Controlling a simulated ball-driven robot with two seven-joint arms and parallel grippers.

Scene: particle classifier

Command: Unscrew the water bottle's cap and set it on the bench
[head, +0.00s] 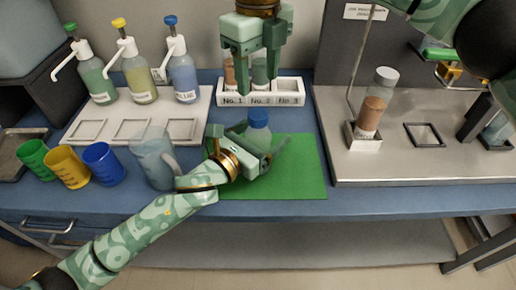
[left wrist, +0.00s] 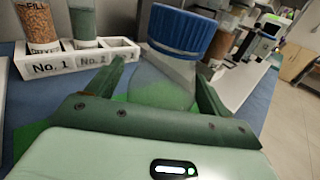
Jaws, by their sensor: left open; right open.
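The water bottle (head: 259,134) stands upright on the green mat (head: 300,175), its blue cap (head: 258,117) on top. In the left wrist view the clear bottle body (left wrist: 160,88) and the ribbed blue cap (left wrist: 188,33) stand between my left fingers. My left gripper (head: 272,143) is open, with its fingers around the bottle below the cap. Whether the fingers touch the bottle I cannot tell. My right gripper (head: 255,75) is open and empty, pointing down above and behind the bottle, in front of the numbered rack. The bottle's lower part is hidden behind my left gripper.
A white numbered rack (head: 260,100) with jars stands behind the mat. A clear pitcher (head: 154,158) and green, yellow and blue cups (head: 102,163) stand left. Pump bottles (head: 138,80) are at the back left. A metal platform (head: 400,165) holds a tube at right. The mat's right part is clear.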

